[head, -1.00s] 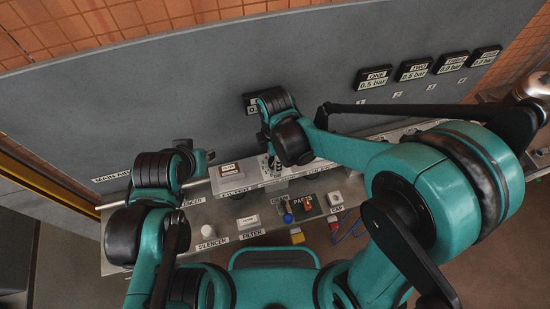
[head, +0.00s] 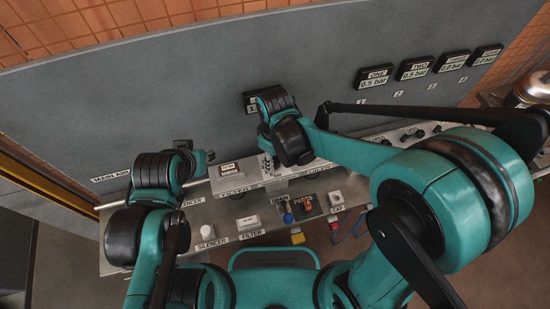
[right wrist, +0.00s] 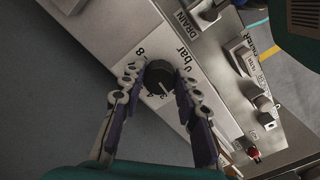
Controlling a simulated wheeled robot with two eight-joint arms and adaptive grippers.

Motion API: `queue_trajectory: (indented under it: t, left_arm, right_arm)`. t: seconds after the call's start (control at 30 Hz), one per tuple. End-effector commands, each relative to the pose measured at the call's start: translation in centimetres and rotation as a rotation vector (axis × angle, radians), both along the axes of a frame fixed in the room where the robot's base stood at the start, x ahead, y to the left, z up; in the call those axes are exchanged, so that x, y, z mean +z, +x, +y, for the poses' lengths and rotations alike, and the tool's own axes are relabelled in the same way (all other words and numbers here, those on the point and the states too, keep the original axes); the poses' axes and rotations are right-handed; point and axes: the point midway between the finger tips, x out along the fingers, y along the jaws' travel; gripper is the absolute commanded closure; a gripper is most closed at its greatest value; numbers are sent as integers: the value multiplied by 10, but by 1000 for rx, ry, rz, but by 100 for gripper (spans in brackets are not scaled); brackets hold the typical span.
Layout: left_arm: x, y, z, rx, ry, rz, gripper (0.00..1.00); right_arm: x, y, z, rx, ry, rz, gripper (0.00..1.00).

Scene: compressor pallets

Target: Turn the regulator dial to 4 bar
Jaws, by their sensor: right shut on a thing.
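The regulator dial (right wrist: 160,77) is a round black knob with a pale pointer line, on a light plate marked 8, "0 bar" and small digits by the fingers. In the right wrist view the pointer is toward the lower right. My right gripper (right wrist: 158,84) is shut on the dial, one finger each side. In the head view this gripper (head: 268,160) points down at the panel, and its wrist hides the dial. A black display (head: 250,103) above is partly covered; its first digit looks like 1. My left gripper (head: 203,157) is at the panel's left; its jaws are unclear.
A grey bench (head: 270,232) carries labelled parts: a silencer (head: 207,232), a filter (head: 247,223), a blue drain part (head: 288,218) and a cap (head: 335,197). Several pressure displays, such as "ONE" (head: 375,77), hang on the grey wall (head: 180,90).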

Motion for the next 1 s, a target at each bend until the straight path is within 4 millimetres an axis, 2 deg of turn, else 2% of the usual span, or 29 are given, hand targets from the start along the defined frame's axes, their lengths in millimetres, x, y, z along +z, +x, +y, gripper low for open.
queue_trajectory:
  t: [0.6, 1.0]
  left_arm:
    - [-3, 0, 0, 0, 0, 0, 70]
    - [-4, 0, 0, 0, 0, 0, 70]
  right_arm:
    - [-1, -1, 1, -576, 0, 1, 98]
    - [-1, -2, 2, -845, 0, 1, 98]
